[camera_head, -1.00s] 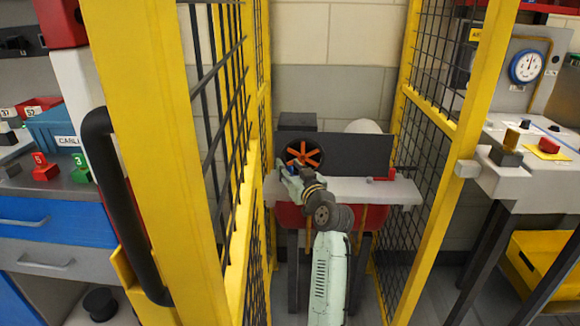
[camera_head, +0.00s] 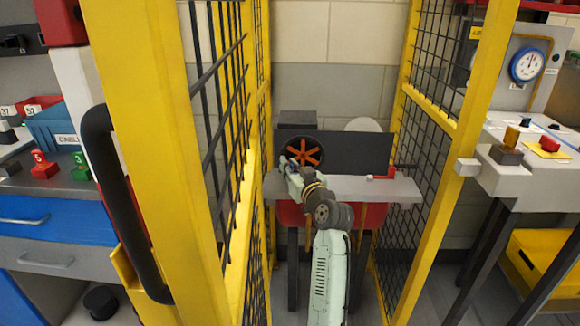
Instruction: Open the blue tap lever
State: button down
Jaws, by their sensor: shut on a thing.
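My gripper (camera_head: 286,163) is at the left part of the grey bench inside the yellow cage, just below and in front of an orange-spoked handwheel. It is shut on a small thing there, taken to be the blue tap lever. The lever is almost wholly hidden by the gripper and wrist, so its angle cannot be told. A red lever (camera_head: 381,177) sits apart on the right part of the same bench.
The orange handwheel (camera_head: 303,152) is on a dark panel (camera_head: 355,153) behind the bench (camera_head: 345,187). Yellow mesh cage walls stand close on both sides of my arm. A black door handle (camera_head: 120,200) is at the near left. A console with a gauge (camera_head: 526,66) stands at right.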

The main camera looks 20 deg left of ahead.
jog(key=shift+d+f+b, duration=0.1)
jog(key=shift+b, duration=0.4)
jog(key=shift+s+d+f+n+g+y+b, duration=0.1)
jog(key=shift+s+f+n+g+y+b, duration=0.1)
jog(key=shift+n+g+y+b, duration=0.7)
jog(key=g+b, duration=0.1)
jog(key=b, duration=0.2)
jog(key=shift+s+d+n+y, duration=0.15)
jog(key=shift+s+n+y, duration=0.2)
jog(key=shift+n+y, duration=0.05)
jog(key=n+g+b, duration=0.1)
jog(key=s+n+g+y+b, duration=0.1)
jog(key=g, duration=0.1)
jog(key=d+n+g+y+b, duration=0.1)
jog(key=g+b, duration=0.1)
jog(key=shift+s+r+n, duration=0.25)
jog(key=shift+r+n, duration=0.05)
jog(key=c, duration=1.6)
grip_release()
jog(key=shift+o, duration=0.2)
